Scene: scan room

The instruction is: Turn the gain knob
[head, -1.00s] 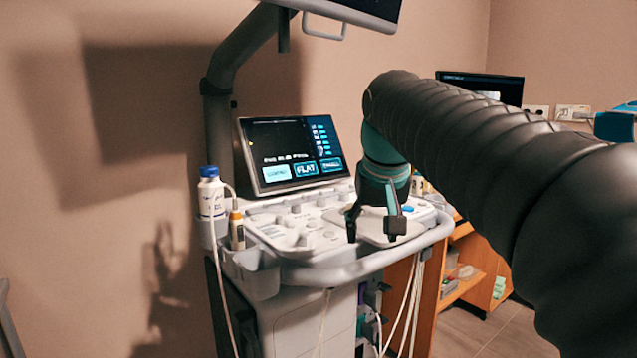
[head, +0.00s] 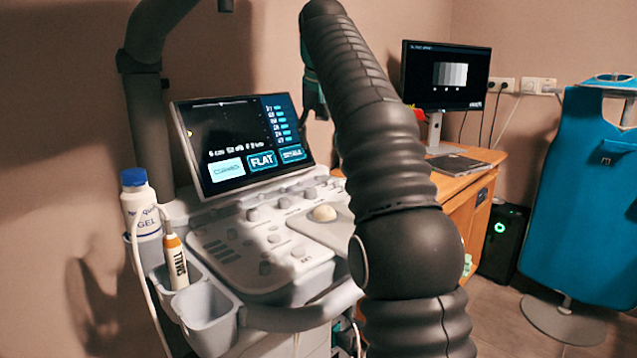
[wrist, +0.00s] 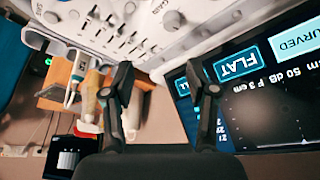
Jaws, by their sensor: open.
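The gain knob (wrist: 174,20) is a round pale knob on the white console panel, at the top of the wrist view beside an upside-down label that seems to read GAIN. My gripper (wrist: 160,78) is open, with its two dark fingers apart and nothing between them. The knob lies beyond the fingertips and apart from them. In the head view the console panel (head: 285,255) carries several knobs, and I cannot tell which is the gain knob. There my arm hides most of the gripper, which is near the right edge of the console screen (head: 240,145).
A wooden desk (head: 470,205) with a monitor (head: 445,75) is behind my arm. A blue apron (head: 580,190) hangs at the right.

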